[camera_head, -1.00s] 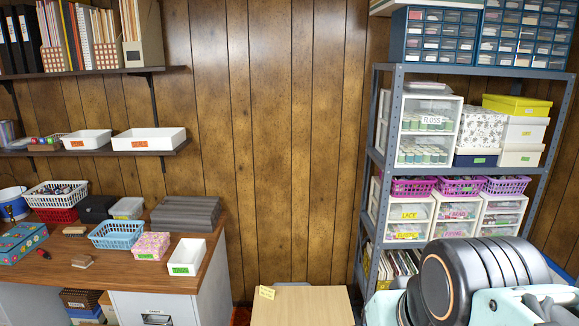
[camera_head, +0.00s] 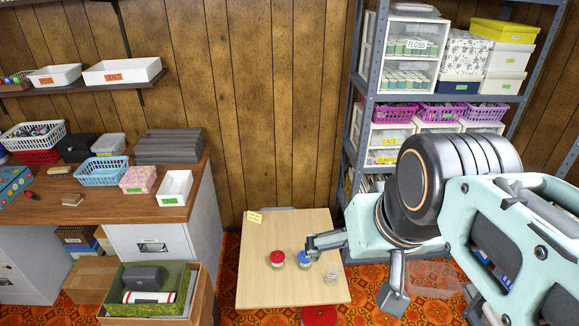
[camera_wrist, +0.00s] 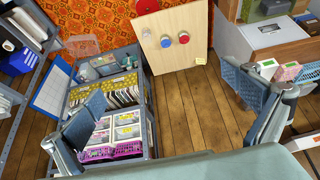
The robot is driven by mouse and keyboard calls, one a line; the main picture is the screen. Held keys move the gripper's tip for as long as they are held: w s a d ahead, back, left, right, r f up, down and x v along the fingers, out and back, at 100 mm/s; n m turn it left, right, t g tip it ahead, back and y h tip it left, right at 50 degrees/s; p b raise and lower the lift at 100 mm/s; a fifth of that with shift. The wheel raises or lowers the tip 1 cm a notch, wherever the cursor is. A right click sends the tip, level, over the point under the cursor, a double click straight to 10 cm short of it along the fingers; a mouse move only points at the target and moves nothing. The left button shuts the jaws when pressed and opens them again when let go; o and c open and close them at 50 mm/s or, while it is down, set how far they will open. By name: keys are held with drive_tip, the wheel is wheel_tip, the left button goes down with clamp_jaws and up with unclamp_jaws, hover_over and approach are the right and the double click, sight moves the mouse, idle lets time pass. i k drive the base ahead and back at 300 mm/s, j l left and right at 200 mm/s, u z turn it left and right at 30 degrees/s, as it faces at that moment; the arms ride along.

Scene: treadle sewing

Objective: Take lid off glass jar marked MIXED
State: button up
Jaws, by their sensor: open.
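A jar with a red lid (camera_head: 277,256) and a jar with a blue lid (camera_head: 304,258) stand side by side on a small light-wood table (camera_head: 255,285). Both lids also show from above in the wrist view, red (camera_wrist: 184,37) and blue (camera_wrist: 166,41). A small clear item (camera_head: 330,279) is at their right. I cannot read any MIXED marking. My gripper (camera_head: 352,270) is open, its fingers spread wide; in the head view one finger overlaps the table beside the blue-lidded jar. In the wrist view nothing is between the fingers (camera_wrist: 168,108), and the table lies beyond them.
A yellow note (camera_head: 254,217) lies at the table's back left corner. A red round seat (camera_head: 319,316) is at its front. A shelf rack (camera_head: 356,120) with drawers and baskets stands at the right. A desk with filing cabinet (camera_head: 165,243) and a green box (camera_head: 176,283) are at the left.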

sight(302, 256)
drive_tip(key=i+j+z, duration=0.15)
drive_tip(key=i+z, duration=0.2)
drive_tip(key=i+j+z, duration=0.3)
drive_tip(key=i+z, duration=0.2)
drive_tip(key=i, duration=0.25)
